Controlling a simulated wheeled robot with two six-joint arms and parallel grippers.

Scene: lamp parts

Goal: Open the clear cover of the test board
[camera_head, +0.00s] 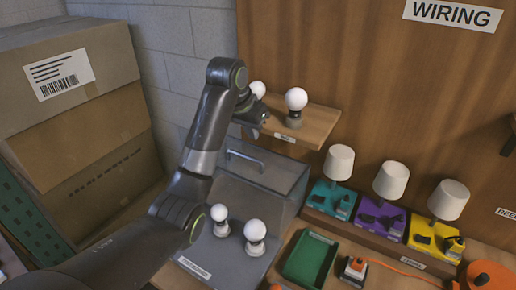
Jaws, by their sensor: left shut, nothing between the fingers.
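The clear cover (283,176) is a see-through grey box with a bar handle (245,158) near its back left edge. It sits on the grey test board (196,263), where two white bulbs (255,231) stand upright. My left gripper (257,128) is shut and empty. In the picture it appears above the handle, beside the small shelf, apart from the handle. My left arm hides the board's left side. My right gripper is not in view.
A wooden shelf (318,124) with two bulbs (296,99) is close behind my left gripper. Three lamps with white shades (391,180) stand at right. A green tray (309,259) and an orange-topped part (355,265) lie in front. Cardboard boxes (85,150) are stacked left.

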